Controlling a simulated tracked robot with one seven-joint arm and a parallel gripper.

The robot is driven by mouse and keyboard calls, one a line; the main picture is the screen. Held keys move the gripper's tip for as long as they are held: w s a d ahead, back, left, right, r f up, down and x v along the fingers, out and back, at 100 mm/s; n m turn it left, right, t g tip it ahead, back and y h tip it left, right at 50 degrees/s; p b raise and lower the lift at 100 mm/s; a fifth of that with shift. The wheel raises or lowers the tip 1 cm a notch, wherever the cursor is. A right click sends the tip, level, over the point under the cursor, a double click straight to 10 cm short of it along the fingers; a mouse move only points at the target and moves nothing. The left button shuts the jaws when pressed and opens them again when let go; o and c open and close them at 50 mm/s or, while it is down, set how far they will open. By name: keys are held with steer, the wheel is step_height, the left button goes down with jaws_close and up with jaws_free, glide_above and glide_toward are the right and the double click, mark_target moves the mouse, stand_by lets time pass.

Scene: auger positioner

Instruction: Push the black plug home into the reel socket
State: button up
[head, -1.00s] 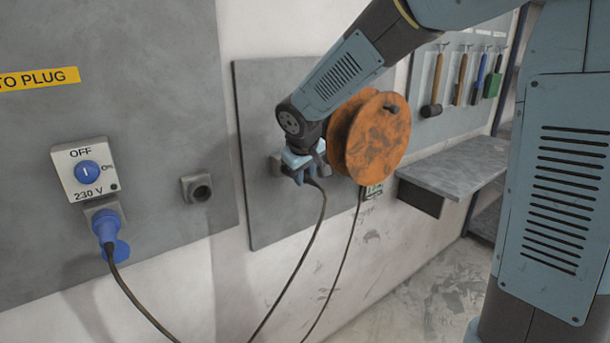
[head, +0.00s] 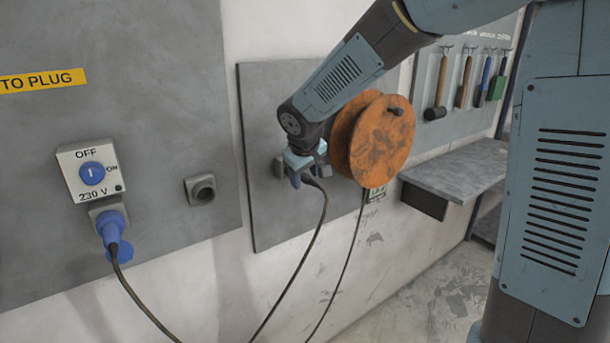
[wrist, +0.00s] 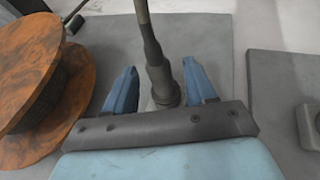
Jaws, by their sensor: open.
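The black plug (wrist: 160,82) stands between the two blue fingers of my gripper (wrist: 160,68) in the wrist view, with its cable running up out of the picture. My gripper is open, with a gap visible on each side of the plug. In the head view my gripper (head: 307,168) is at the grey wall panel, left of the orange reel (head: 378,140). The grey reel socket (head: 279,167) shows only partly behind the fingers. The plug's front end is hidden, so I cannot tell how deep it sits.
A switch box marked 230 V (head: 91,172) with a blue plug (head: 110,230) is at the left. An empty round outlet (head: 201,190) sits between. A grey shelf (head: 455,170) and hanging tools (head: 463,80) are at the right. Cables hang below my gripper.

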steer(key=shift+r, duration=0.1)
steer(key=v, duration=1.3)
steer(key=shift+s+r, duration=0.2)
steer(key=s+d+f+m, duration=0.2)
steer(key=s+d+m, duration=0.1)
steer(key=s+d, duration=0.7)
steer(key=s+d+f+m, duration=0.2)
steer(key=s+d+m, duration=0.2)
steer(key=s+d, duration=0.7)
steer(key=shift+d+m, duration=0.3)
steer(key=shift+d, duration=0.15)
steer(key=shift+c, duration=0.3)
steer(key=shift+c, duration=0.8)
steer(key=shift+a, duration=0.1)
